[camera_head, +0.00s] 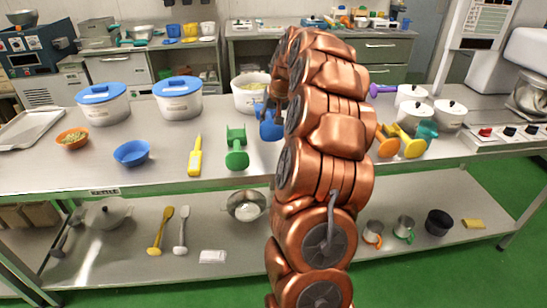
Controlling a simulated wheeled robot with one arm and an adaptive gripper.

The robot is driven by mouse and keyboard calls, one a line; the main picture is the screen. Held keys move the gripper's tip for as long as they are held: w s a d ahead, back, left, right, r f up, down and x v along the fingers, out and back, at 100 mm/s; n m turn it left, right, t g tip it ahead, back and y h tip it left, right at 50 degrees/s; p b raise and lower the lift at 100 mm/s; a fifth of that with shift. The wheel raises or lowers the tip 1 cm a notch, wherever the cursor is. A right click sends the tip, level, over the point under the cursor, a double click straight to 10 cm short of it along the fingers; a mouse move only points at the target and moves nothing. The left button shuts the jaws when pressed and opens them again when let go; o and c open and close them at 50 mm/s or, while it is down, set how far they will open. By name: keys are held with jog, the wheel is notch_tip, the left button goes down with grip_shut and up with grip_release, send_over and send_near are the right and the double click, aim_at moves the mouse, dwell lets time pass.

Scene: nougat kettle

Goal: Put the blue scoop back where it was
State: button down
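The blue scoop (270,130) is on or just above the table, right of the green scoop (236,150) and in front of the white tub (249,97). My copper arm hides its right side. My gripper (272,108) is at the scoop, mostly hidden behind my arm. I cannot tell whether its fingers are closed around the scoop or only beside it, nor whether the scoop touches the table (80,175).
Left are a yellow tool (195,157), a blue bowl (132,153), an orange bowl (71,138) and two blue-lidded tubs (178,102). Right are orange (387,145), yellow and teal scoops (427,132) and lidded pots (449,116). Bare table lies along the front edge.

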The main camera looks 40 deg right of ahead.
jog(key=shift+s+d+f+p, duration=0.15)
jog(key=shift+d+f+p, duration=0.2)
jog(key=shift+f, duration=1.3)
jog(key=shift+s+d+f+p, duration=0.1)
jog(key=shift+d+f+p, duration=0.15)
jog(key=shift+f, duration=1.35)
jog(key=shift+s+d+f+p, duration=0.15)
jog(key=shift+d+f+p, duration=0.2)
jog(key=shift+f, duration=1.3)
jog(key=shift+f, duration=0.15)
jog(key=c, duration=1)
grip_release()
